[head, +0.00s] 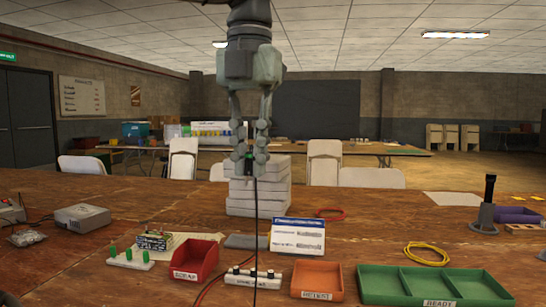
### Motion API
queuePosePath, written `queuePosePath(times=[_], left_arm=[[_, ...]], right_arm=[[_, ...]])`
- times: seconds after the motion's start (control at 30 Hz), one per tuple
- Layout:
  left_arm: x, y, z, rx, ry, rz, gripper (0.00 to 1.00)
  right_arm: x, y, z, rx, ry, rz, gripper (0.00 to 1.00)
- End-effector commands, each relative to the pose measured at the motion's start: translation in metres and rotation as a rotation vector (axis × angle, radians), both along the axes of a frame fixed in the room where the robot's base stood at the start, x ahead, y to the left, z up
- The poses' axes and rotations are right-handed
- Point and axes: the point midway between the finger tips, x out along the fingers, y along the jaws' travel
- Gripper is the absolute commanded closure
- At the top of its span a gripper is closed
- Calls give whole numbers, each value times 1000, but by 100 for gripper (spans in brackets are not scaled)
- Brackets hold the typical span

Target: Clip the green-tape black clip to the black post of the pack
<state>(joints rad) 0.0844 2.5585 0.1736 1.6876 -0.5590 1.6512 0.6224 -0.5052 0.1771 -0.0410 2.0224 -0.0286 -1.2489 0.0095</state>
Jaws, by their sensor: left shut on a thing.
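My left gripper (249,151) hangs pointing down in the middle of the head view, above the table. It is shut on a small black clip (249,159) with a bit of green tape. A black cable (256,220) runs straight down from the clip. The clip is held in the air in front of a stack of white blocks (258,194). I cannot tell which thing is the pack: a grey box (83,218) sits at the left, and its posts are not clear. My right gripper is not in view.
On the wooden table stand a red bin (198,262), an orange bin (317,281), a green tray (435,285), a white strip with dark knobs (253,279), a white card (298,237) and a dark upright cylinder on a grey base (487,204). A yellow cable loop (426,253) lies at right.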

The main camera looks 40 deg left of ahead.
Motion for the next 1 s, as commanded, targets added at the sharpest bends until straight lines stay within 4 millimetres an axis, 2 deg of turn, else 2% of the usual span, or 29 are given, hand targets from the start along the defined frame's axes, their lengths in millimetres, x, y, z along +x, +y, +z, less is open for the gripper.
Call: queuePosePath(times=[0.13, 0.2, 0.37, 0.7, 0.9, 1.0], left_arm=[[-7, 12, 1, -1, -1, 220, 100], [-6, 11, -25, -1, 2, 218, 100], [-6, 11, -59, -2, 2, 215, 100], [-6, 11, -144, -1, 2, 213, 100], [-6, 11, -184, -1, 1, 212, 100], [-6, 11, -196, 0, 0, 212, 100]], right_arm=[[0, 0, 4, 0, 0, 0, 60], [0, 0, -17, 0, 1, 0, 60], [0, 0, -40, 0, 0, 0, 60], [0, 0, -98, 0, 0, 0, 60], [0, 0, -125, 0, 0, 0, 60], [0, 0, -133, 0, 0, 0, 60]])
